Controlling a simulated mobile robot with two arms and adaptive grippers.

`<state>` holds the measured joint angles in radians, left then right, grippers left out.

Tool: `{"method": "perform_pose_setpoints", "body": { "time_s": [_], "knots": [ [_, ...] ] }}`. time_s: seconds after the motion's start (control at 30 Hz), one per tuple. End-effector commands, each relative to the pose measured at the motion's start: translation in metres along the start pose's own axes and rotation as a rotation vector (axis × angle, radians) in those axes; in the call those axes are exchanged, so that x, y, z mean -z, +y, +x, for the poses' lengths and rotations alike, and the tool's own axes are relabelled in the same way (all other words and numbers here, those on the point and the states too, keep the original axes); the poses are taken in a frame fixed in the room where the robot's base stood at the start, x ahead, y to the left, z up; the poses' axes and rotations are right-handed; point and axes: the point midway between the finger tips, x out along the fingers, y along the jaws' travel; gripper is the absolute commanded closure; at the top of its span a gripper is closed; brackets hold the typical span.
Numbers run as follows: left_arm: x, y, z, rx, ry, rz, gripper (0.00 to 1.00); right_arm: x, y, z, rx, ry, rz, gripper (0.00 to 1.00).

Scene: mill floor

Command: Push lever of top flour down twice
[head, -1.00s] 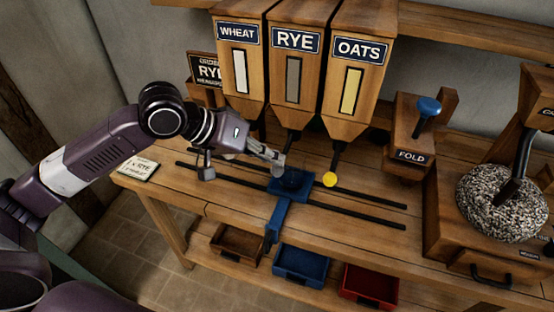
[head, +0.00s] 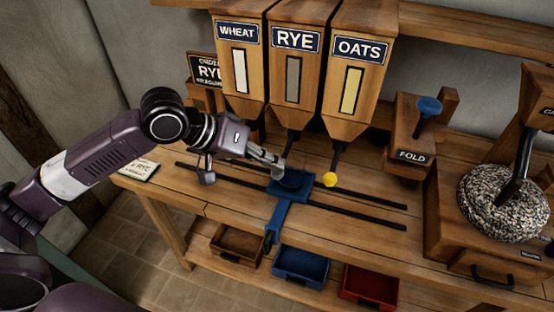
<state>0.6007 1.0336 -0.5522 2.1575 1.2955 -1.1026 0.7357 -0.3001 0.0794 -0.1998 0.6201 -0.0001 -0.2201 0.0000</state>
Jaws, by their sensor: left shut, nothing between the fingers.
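Three wooden dispensers stand side by side: WHEAT (head: 238,85), RYE (head: 294,85) and OATS (head: 351,95). The OATS dispenser has a dark lever with a yellow knob (head: 330,180). A dark lever (head: 291,143) comes down under RYE; its lower end is close to my gripper, and I cannot tell whether they touch. The WHEAT lever is hidden behind my arm. My left gripper (head: 278,163) is shut and empty, just above and left of a blue carriage (head: 289,187) below RYE. My right gripper is not in view. A dark sign (head: 209,70) at the left reads RYE.
The blue carriage sits on two dark rails (head: 350,212) along the bench. Brown (head: 237,243), blue (head: 301,265) and red (head: 370,286) bins are below. A small card (head: 138,171) lies left.

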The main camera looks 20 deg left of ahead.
Motion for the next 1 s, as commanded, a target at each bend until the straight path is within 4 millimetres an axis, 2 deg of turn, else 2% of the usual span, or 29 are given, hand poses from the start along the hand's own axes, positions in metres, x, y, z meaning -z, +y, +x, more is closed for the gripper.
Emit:
{"method": "perform_pose_setpoints", "body": {
  "time_s": [1.0],
  "knots": [
    [-0.0074,-0.0066,0.0093,0.0,-0.003,-0.001,1.0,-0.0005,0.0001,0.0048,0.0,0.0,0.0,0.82]
  ]
}}
